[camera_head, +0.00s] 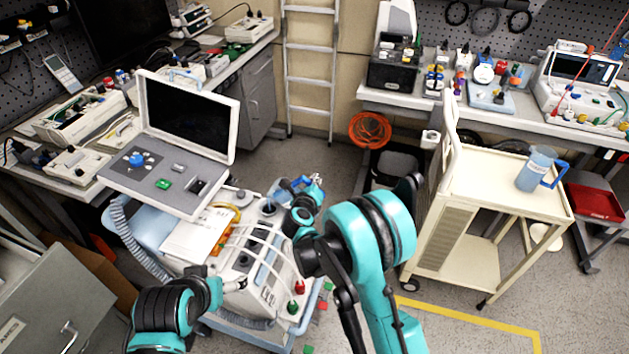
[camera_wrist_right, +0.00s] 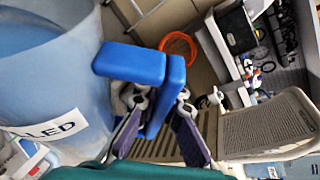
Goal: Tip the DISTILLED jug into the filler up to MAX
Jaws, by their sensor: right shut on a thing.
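My right gripper (camera_wrist_right: 165,115) is shut on the blue handle (camera_wrist_right: 135,65) of the DISTILLED jug (camera_wrist_right: 45,75). The jug is pale blue and translucent, and its label shows the letters "LLED". In the head view my right gripper (camera_head: 305,195) is above the right rear part of the white machine, with a bit of blue beside it. The rest of the jug is hard to make out there. A dark round port (camera_head: 268,206) sits on the machine's top; I cannot tell if it is the filler. No MAX mark is readable. My left gripper (camera_head: 213,291) is low beside the machine's front, too small to read.
A second blue-handled jug (camera_head: 534,170) stands on the cream cart (camera_head: 490,190) at the right. The machine's raised screen (camera_head: 187,115) and control panel (camera_head: 150,185) stand left of my right gripper. An orange basket (camera_head: 370,130) is behind. Floor between machine and cart is partly free.

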